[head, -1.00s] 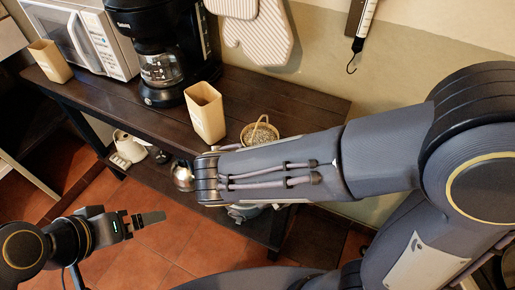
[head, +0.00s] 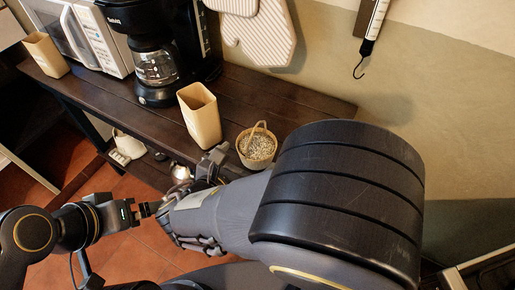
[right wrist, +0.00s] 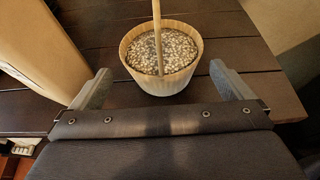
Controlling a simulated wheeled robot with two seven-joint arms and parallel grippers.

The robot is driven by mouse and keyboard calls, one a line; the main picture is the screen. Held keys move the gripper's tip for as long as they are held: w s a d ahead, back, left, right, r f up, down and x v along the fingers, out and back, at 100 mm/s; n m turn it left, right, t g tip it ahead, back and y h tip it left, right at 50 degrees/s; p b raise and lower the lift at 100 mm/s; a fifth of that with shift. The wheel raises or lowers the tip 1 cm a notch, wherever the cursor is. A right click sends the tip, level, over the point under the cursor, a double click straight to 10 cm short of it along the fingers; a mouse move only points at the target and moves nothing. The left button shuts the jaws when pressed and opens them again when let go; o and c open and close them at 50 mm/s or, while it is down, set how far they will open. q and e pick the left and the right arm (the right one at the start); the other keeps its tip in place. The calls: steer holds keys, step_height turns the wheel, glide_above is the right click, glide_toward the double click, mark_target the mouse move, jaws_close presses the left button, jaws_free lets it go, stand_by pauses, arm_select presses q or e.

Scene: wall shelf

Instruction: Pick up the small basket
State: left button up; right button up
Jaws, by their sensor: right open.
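The small basket (head: 257,148) is a light woven tub with a tall handle, filled with speckled grains. It stands upright on the dark wooden shelf, right of a tan container. In the right wrist view the basket (right wrist: 160,72) is just ahead, its near side between the two grey fingertips. My right gripper (right wrist: 163,82) is open and empty, with a finger on each side and a gap to the basket. In the head view it is partly hidden by my forearm. My left gripper (head: 147,209) is low at the left, away from the shelf; its jaws are unclear.
A tan container (head: 200,116) stands close left of the basket and of my right gripper. A coffee maker (head: 153,55), a microwave (head: 88,36) and another tan container (head: 46,54) are farther left. Bare shelf (head: 300,97) lies behind and right of the basket.

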mark_target(264, 139)
steer(key=x, duration=0.4)
steer(key=shift+w+d+f, duration=0.1)
steer(key=shift+d+f, duration=0.1)
steer(key=shift+f, duration=0.05)
steer(key=shift+c, duration=0.2)
steer(key=c, duration=1.1)
steer(key=shift+c, duration=0.2)
steer(key=shift+r, duration=0.15)
steer(key=shift+r, duration=0.55)
steer(key=s+a+r+p, duration=0.1)
steer(key=s+r+p, duration=0.1)
steer(key=s+r, duration=0.9)
steer(key=s, duration=0.3)
steer(key=shift+r, duration=0.35)
